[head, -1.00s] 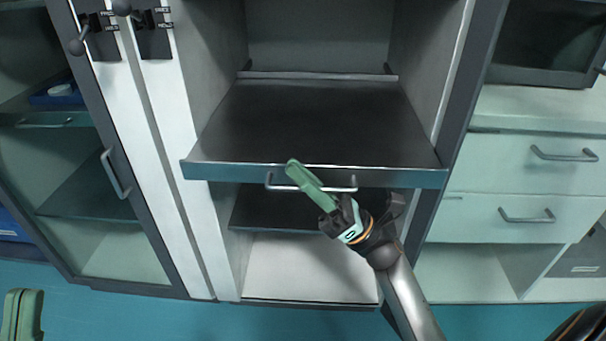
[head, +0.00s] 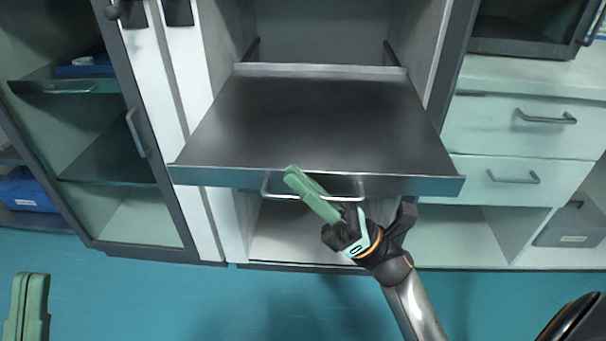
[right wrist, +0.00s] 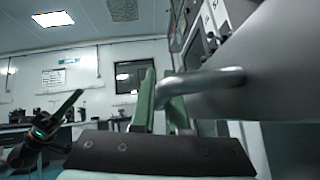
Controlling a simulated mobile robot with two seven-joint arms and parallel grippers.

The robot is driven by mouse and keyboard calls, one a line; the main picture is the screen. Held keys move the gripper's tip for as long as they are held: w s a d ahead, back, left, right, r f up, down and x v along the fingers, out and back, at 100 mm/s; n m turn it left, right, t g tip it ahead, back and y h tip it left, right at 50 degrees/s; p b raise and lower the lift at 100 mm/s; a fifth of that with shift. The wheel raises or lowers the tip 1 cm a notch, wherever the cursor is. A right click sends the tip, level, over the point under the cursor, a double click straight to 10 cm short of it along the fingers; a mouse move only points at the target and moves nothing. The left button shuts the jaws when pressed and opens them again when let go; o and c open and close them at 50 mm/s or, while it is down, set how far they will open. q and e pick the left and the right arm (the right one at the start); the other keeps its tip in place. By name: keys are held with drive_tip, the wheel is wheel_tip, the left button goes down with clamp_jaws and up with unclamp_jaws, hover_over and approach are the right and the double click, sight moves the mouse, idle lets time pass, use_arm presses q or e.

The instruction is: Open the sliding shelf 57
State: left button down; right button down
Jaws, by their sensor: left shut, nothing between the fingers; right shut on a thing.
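The sliding shelf (head: 320,115) is a dark metal tray with a raised front lip, pulled well out of the middle cabinet. Its bar handle (head: 345,196) runs along the front face. My right gripper (head: 292,178) is shut on this handle, its green fingers crossing the left part of the bar. In the right wrist view the fingers (right wrist: 160,100) stand on either side of the grey handle (right wrist: 200,82). My left gripper (head: 28,305) is at the lower left edge, shut and empty, away from the shelf.
A glass-door cabinet (head: 133,133) with a blue tray inside stands to the left. White drawers (head: 520,130) with bar handles stand to the right, under a counter with a dark appliance (head: 530,30). The teal floor (head: 200,300) in front is clear.

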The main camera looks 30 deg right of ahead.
drive_tip(key=shift+s+a, duration=0.1)
drive_tip(key=shift+s, duration=0.1)
drive_tip(key=c, duration=1.2)
unclamp_jaws()
drive_tip(key=v, duration=1.2)
drive_tip(key=shift+s+f+b, duration=0.15)
drive_tip(key=shift+f+b, duration=0.05)
drive_tip(key=shift+b, duration=0.1)
